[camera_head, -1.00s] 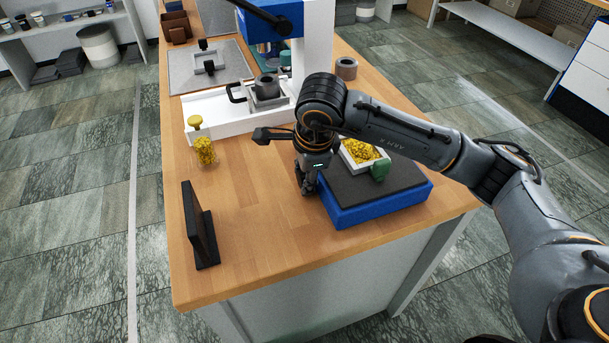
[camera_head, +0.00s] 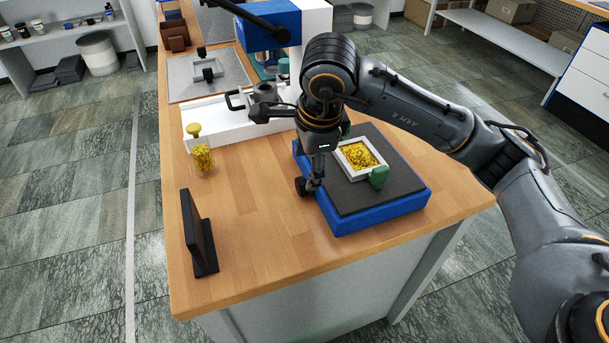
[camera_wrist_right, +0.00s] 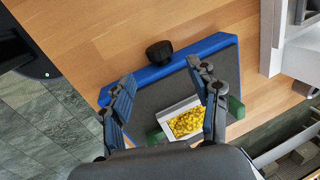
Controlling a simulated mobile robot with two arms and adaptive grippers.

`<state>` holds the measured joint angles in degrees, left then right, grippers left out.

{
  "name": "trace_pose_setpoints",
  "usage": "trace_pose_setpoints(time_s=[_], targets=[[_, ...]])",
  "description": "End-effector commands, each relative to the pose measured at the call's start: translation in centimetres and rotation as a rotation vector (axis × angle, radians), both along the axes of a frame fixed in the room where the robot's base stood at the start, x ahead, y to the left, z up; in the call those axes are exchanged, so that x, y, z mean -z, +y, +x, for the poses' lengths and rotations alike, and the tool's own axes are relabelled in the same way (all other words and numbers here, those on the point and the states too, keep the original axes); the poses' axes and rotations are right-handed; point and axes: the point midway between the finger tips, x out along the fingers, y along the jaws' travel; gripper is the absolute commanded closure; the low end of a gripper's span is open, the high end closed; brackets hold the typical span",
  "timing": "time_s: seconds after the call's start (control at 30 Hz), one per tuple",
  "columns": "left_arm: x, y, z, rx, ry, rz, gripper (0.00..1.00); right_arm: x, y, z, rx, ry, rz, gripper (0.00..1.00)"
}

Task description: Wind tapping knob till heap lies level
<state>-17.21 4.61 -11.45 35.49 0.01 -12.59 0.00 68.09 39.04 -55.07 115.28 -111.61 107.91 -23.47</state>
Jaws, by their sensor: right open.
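The tapping knob (camera_head: 301,186) is a small black knob on the left side of the blue tapping base with a dark grey top (camera_head: 385,203). On that top sits a white square frame (camera_head: 345,170) filled with a yellow heap (camera_head: 359,156), with a green block (camera_head: 378,177) at its edge. My right gripper (camera_head: 316,178) points down beside the knob. In the right wrist view its fingers (camera_wrist_right: 162,74) are wide apart and empty, with the knob (camera_wrist_right: 160,52) just beyond and between the tips. I cannot tell whether the heap is level. My left gripper is out of view.
A jar of yellow grains (camera_head: 203,160) and a dark upright stand (camera_head: 200,235) are on the left of the wooden table. The press (camera_head: 312,40) with its white base (camera_head: 215,120) stands behind. The front middle of the tabletop is clear.

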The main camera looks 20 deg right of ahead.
Motion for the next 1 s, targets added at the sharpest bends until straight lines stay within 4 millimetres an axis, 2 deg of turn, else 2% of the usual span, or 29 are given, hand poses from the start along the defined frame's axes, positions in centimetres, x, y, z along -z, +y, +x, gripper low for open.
trace_pose_setpoints(time_s=[0.1, 0.3, 1.0], targets=[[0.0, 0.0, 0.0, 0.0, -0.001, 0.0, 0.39, -2.2, 0.0, -0.5, -0.001, -0.004, 0.001, 0.39], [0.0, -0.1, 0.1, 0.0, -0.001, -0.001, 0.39, -4.0, -0.1, -1.1, -0.001, -0.001, -0.001, 0.39], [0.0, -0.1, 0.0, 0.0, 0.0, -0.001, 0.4, -4.2, -0.1, -1.2, -0.001, 0.001, 0.0, 0.39]])
